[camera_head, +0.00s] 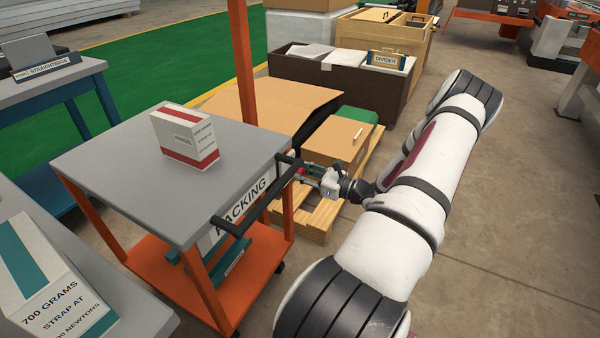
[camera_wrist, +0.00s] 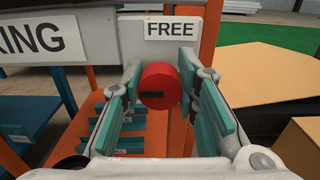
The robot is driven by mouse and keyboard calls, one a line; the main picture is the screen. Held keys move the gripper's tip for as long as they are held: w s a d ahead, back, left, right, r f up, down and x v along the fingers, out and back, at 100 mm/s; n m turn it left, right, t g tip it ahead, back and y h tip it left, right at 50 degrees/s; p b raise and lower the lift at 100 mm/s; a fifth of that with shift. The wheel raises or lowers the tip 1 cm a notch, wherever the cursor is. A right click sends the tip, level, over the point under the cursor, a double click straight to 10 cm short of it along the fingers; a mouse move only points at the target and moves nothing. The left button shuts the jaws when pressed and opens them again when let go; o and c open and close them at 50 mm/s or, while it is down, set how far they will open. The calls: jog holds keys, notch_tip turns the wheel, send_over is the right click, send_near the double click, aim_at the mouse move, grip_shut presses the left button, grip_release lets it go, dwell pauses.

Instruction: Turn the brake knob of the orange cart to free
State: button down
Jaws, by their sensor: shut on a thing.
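The orange cart (camera_head: 206,285) has a grey top and a black handle along its front edge. Its brake knob (camera_wrist: 160,85) is red and round, with a dark bar mark lying level on its left half. The knob sits on a pale plate (camera_wrist: 133,45) under a label reading FREE (camera_wrist: 170,29). My gripper (camera_head: 312,174) reaches the knob from the right at the cart's handle end. In the wrist view its teal-padded fingers are shut on the knob, one on each side. In the head view only a little red of the knob shows.
A white box with a red band (camera_head: 185,137) stands on the cart top. The black handle (camera_head: 262,196) runs close beside my gripper. Open floor (camera_head: 500,220) is to the right.

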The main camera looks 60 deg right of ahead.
jog(key=c, duration=2.4)
grip_release()
jog(key=shift+m+p, duration=0.3)
jog(key=c, duration=2.4)
grip_release()
jog(key=m+p, duration=0.2)
jog(key=shift+r+m, duration=0.1)
jog(key=shift+m, duration=0.3)
jog(key=c, duration=2.4)
grip_release()
jog(key=m+p, duration=0.2)
jog(key=m, duration=0.3)
jog(key=shift+d+p, duration=0.15)
jog(key=shift+p, duration=0.15)
jog(key=c, duration=2.4)
grip_release()
jog(key=m+p, duration=0.1)
jog(key=m, duration=0.4)
jog(key=shift+f, duration=0.2)
jog(key=c, duration=2.4)
grip_release()
jog(key=shift+f+m+p, duration=0.1)
jog(key=shift+m+p, duration=0.35)
jog(key=shift+m, duration=1.75)
jog(key=c, duration=2.4)
grip_release()
jog(key=c, duration=1.2)
grip_release()
